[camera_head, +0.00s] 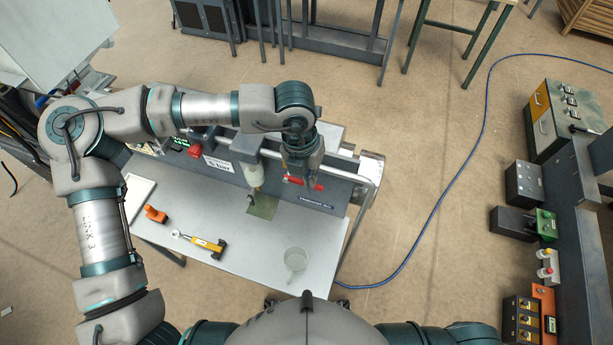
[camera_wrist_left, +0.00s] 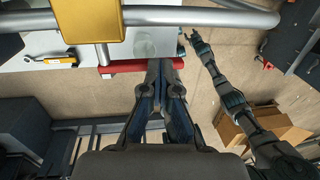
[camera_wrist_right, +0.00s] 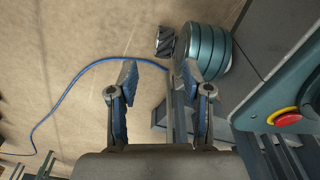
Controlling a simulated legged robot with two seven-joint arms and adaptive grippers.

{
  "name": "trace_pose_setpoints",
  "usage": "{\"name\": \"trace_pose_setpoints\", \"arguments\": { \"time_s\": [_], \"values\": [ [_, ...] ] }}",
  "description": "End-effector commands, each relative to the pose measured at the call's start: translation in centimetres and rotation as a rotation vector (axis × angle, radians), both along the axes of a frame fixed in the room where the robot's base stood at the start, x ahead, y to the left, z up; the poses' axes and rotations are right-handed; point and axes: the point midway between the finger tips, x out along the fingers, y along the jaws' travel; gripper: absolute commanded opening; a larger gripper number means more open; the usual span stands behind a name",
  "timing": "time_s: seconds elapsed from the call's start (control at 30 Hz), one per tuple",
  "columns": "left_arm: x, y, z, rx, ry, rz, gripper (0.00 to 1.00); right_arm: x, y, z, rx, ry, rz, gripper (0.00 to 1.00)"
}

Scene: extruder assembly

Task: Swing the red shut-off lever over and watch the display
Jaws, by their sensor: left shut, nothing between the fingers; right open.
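The red lever (camera_head: 317,185) is on the front of the dark machine body above the table. In the left wrist view the red lever (camera_wrist_left: 118,68) lies crosswise just past my fingertips. My left gripper (camera_head: 303,182) is at the lever, pointing down, partly covering it; it also shows in the left wrist view (camera_wrist_left: 165,66). Its fingers are shut with nothing between them; I cannot tell if they touch the lever. A display with green lit characters (camera_head: 178,141) is too small to read. My right gripper (camera_wrist_right: 158,75) is open and empty, away from the lever.
The white table (camera_head: 240,262) holds a yellow-handled tool (camera_head: 205,243), an orange tool (camera_head: 155,214) and a clear cup (camera_head: 295,259). A metal rail (camera_head: 368,190) runs beside the machine. A blue hose (camera_head: 440,205) crosses the floor. A red button (camera_wrist_right: 288,117) is right of my right gripper.

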Motion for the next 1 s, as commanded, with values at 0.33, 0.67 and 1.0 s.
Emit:
{"name": "trace_pose_setpoints", "arguments": {
  "time_s": [0.33,0.67,1.0],
  "values": [
    [-0.6,-0.1,-1.2,0.020,0.023,-0.010,0.00,0.8,0.0,0.0,0.001,-0.003,-0.001,0.49],
    [-0.4,-0.3,0.5,0.018,0.019,-0.012,0.00,-1.2,-0.4,-0.1,-0.001,0.010,0.001,0.49],
    [0.4,-0.3,8.2,0.002,-0.001,-0.009,0.00,-4.2,-1.0,-0.5,-0.005,0.016,0.006,0.49]
  ]
}}
